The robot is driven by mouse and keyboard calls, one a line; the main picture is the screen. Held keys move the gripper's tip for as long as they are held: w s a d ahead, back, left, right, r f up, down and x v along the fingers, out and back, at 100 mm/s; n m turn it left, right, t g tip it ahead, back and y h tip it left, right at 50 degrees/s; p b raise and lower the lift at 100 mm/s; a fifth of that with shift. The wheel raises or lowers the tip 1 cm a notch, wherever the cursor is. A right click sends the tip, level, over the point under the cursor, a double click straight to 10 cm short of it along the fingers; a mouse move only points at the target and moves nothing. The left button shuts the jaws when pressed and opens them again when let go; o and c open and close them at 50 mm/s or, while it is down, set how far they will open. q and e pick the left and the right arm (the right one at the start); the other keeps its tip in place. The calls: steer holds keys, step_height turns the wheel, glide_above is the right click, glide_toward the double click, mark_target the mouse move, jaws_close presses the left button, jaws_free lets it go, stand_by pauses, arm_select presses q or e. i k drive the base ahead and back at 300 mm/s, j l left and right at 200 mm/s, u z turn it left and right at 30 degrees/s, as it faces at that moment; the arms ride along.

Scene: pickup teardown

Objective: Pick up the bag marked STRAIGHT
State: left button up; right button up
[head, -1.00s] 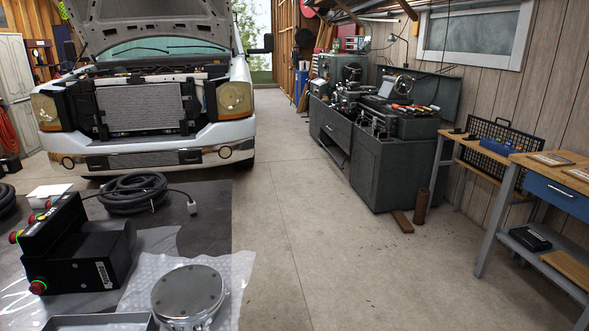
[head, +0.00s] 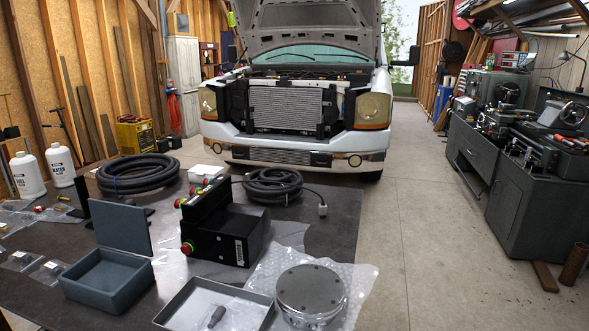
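Several small clear plastic bags lie at the left edge of the dark table (head: 340,205) in the head view. One bag (head: 18,261) and another bag (head: 48,270) lie near the left front, each with a small pale label. More bags (head: 15,218) lie behind them with small coloured parts. The labels are too small to read, so I cannot tell which bag is marked STRAIGHT. Neither of my grippers is in view.
An open grey box (head: 105,285), a shallow tray (head: 180,305), a round metal part on bubble wrap (head: 358,285) and a black control unit (head: 225,230) crowd the table. Two white bottles (head: 27,175) and coiled hoses (head: 138,172) stand behind. Open floor (head: 430,240) lies right.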

mark_target(48, 274)
steer(key=u, duration=1.25)
steer(key=z, duration=0.35)
steer(key=i+j+z, duration=0.15)
steer(key=j+z, duration=0.25)
steer(key=j, duration=0.2)
steer(key=i+j+z, duration=0.1)
steer(key=j+z, duration=0.3)
steer(key=j, duration=0.2)
